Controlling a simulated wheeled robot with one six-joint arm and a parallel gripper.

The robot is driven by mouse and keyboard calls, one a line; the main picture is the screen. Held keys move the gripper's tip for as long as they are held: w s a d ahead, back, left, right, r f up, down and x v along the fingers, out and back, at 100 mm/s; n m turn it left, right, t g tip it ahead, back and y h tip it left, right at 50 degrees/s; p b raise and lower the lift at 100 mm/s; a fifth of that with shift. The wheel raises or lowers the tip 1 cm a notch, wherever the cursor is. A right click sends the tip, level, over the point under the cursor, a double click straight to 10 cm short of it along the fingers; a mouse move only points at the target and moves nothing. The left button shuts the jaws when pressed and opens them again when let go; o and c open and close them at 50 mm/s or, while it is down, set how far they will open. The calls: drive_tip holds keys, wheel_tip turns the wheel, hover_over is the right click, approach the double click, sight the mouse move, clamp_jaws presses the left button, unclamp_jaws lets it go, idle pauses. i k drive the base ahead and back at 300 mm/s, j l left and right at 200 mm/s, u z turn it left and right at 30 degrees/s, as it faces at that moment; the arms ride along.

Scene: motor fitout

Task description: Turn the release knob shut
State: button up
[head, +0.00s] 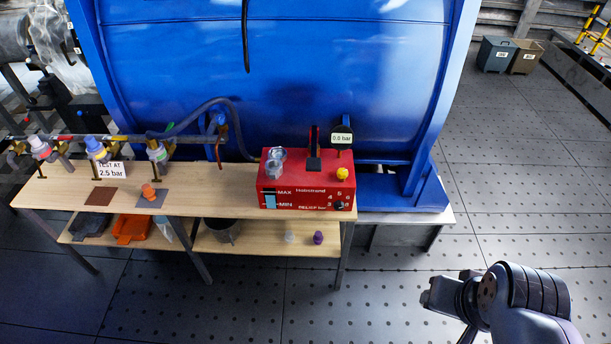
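A red pump unit (305,190) stands at the right end of the wooden bench. A yellow knob (342,173) sits on its top at the right, below a gauge reading 0.0 bar (341,139); I take it for the release knob, but see no label on it. How far it is turned is too small to tell. A small black knob (339,204) is on the front by the relief scale. My gripper end (436,294) is at the lower right, over the floor and well apart from the pump; its fingers are not clearly seen.
The bench top (215,195) holds a sign reading "TEST AT 2.5 bar" (111,170), an orange fitting (149,191) and several valves along its back. A blue tank (270,75) stands behind. The floor right of the bench is clear.

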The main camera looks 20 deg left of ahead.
sight(342, 173)
drive_tip(key=i+j, duration=0.4)
drive_tip(key=i, duration=0.15)
drive_tip(key=i+j, duration=0.4)
drive_tip(key=i, duration=0.15)
